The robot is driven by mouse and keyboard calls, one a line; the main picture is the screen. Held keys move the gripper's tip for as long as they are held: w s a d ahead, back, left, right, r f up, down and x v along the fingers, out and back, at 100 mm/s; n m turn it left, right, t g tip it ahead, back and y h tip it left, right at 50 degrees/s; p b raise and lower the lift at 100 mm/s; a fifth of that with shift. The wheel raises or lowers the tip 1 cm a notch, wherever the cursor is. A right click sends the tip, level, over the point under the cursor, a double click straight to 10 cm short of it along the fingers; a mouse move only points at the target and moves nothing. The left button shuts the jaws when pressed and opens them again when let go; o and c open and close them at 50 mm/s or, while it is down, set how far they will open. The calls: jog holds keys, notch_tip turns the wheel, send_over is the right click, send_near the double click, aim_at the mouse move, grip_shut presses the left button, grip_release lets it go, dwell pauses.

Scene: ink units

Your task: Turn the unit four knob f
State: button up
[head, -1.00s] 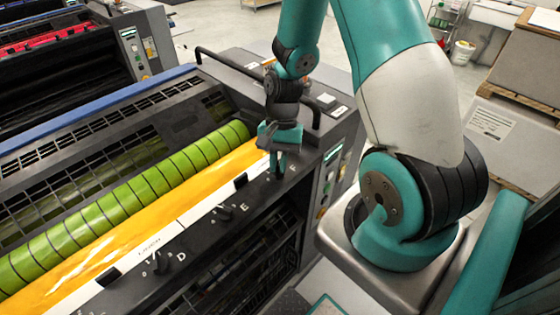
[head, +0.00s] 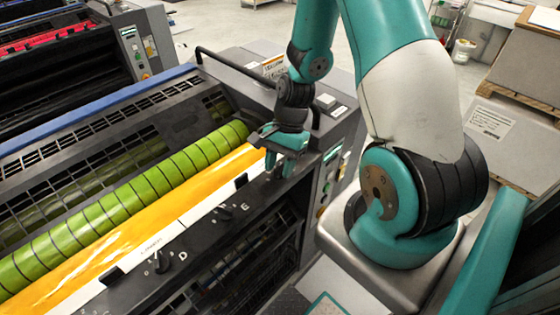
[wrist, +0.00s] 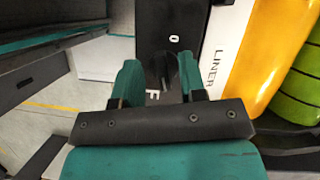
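My gripper (head: 280,164) is over the far right end of the dark control rail, at the position lettered F. In the wrist view, its two teal fingers (wrist: 160,78) stand apart, with the dark knob F (wrist: 162,72) between them. I see gaps beside the knob, so the fingers look open around it, but their height against it is hard to judge. A white 0 mark lies just beyond the knob, and the letter F is partly covered by the gripper body. In the head view the gripper hides the knob.
Knob E (head: 224,212) and knob D (head: 162,262) stand on the same rail, nearer me. Beside the rail run a yellow ink surface (head: 165,205) and a green segmented roller (head: 135,198). A black handrail (head: 235,66) curves behind my gripper.

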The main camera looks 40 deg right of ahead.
jog(key=shift+w, duration=0.1)
jog(key=shift+d+r, duration=0.1)
jog(key=shift+r, duration=0.15)
jog(key=b+v, duration=0.1)
jog(key=v, duration=1.6)
jog(key=r+n, duration=0.2)
jog(key=n, duration=0.3)
send_over(272, 172)
jog(key=s+a+r+n+b, duration=0.2)
jog(key=s+a+n, duration=0.1)
jog(key=a+n, duration=0.5)
jog(key=s+a+r+n+t, duration=0.1)
jog(key=s+a+n, duration=0.7)
jog(key=a+n, duration=0.1)
jog(key=shift+s+a, duration=0.25)
jog(key=shift+s, duration=0.15)
